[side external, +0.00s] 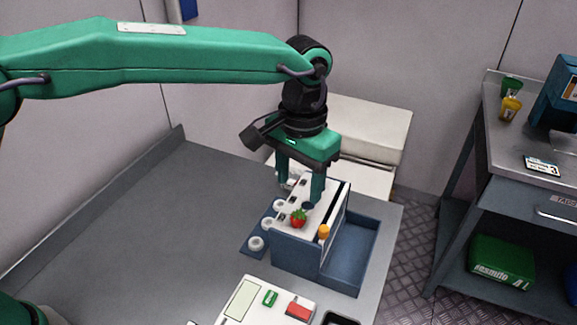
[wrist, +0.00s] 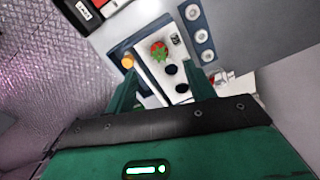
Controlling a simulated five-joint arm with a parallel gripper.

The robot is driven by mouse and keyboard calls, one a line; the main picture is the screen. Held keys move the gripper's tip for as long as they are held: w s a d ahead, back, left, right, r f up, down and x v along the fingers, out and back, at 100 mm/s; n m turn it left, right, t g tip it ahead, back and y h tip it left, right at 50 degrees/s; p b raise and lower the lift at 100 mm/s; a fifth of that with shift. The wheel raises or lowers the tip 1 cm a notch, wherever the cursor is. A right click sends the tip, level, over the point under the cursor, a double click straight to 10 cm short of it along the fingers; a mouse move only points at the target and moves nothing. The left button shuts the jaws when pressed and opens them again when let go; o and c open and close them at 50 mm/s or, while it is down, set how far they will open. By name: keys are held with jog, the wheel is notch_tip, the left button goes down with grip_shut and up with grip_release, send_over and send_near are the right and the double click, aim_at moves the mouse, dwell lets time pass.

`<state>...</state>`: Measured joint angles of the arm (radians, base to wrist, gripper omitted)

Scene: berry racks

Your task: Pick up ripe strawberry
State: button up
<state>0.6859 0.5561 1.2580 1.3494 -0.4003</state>
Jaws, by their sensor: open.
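A red strawberry (side external: 298,218) with a green leafy top sits on the white sloped top of a blue-grey rack (side external: 296,256). In the wrist view the strawberry (wrist: 158,50) lies ahead of the fingertips, roughly between their lines. My gripper (side external: 299,190) is open and points down over the rear part of the rack, behind the strawberry and apart from it. Its two green fingers also show in the wrist view (wrist: 162,85), with nothing held between them. Dark round holes show on the white top nearer the fingers.
A white panel with green and red parts (side external: 262,300) lies in front. The grey table is clear at left.

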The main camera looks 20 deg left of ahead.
aim_at(299, 215)
jog(key=shift+f, duration=3.95)
jog(key=c, duration=0.7)
